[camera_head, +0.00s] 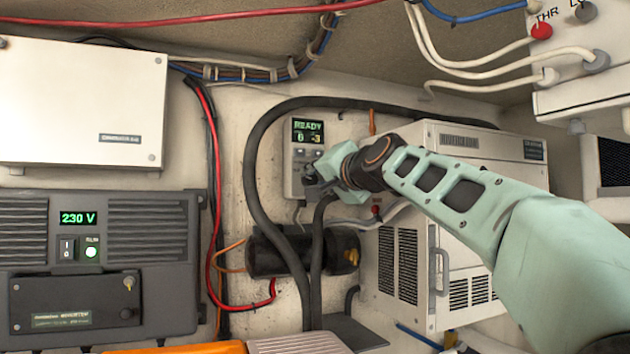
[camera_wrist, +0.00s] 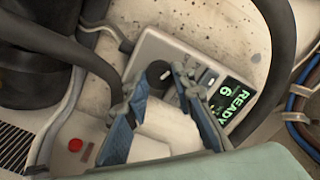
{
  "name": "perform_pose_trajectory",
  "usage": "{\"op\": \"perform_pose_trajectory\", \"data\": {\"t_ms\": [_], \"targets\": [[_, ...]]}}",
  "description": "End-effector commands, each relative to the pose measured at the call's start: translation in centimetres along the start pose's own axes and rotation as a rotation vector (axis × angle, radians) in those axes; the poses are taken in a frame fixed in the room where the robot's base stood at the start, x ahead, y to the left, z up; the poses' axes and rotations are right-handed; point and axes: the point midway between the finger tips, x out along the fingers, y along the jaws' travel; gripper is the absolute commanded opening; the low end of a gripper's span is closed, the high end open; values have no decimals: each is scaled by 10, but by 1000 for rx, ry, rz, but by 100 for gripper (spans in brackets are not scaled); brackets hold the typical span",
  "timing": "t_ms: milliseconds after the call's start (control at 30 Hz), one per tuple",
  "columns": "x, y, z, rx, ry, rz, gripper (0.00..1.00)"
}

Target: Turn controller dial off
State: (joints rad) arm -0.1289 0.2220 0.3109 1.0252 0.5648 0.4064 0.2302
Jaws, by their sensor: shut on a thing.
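The controller (camera_head: 299,151) is a small pale grey box on the back wall, with a lit green display (camera_head: 307,131) that reads READY and 6. It also shows tilted in the wrist view (camera_wrist: 192,49). Its black round dial (camera_wrist: 158,73) sits at one end of the face. My gripper (camera_wrist: 160,80) is at the controller, its two fingertips shut on the dial from either side. In the head view my gripper (camera_head: 318,180) covers the lower part of the controller and hides the dial. The dial's pointer setting cannot be read.
A black hose (camera_head: 250,170) loops around the controller. A white ventilated unit (camera_head: 415,260) stands to the right, under my arm. A black cylinder (camera_head: 275,252) is below. A dark inverter (camera_head: 100,265) reading 230 V is at left, under a white box (camera_head: 80,105).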

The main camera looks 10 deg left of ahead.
Motion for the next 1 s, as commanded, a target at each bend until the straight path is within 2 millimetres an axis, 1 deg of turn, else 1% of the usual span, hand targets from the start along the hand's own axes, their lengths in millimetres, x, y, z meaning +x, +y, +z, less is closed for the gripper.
{"op": "perform_pose_trajectory", "data": {"t_ms": [200, 233, 367, 633, 733, 867, 1000], "targets": [[0, -1, 0, -1, 1, -1, 0], [0, -1, 0, -1, 1, -1, 26], [0, 0, 0, -1, 1, -1, 41], [0, 0, 0, 0, 0, 0, 41], [-4, 0, -1, 1, 2, 0, 41], [-17, 0, -2, 0, 3, 1, 41], [-36, 0, -2, -1, 3, 2, 41]]}}
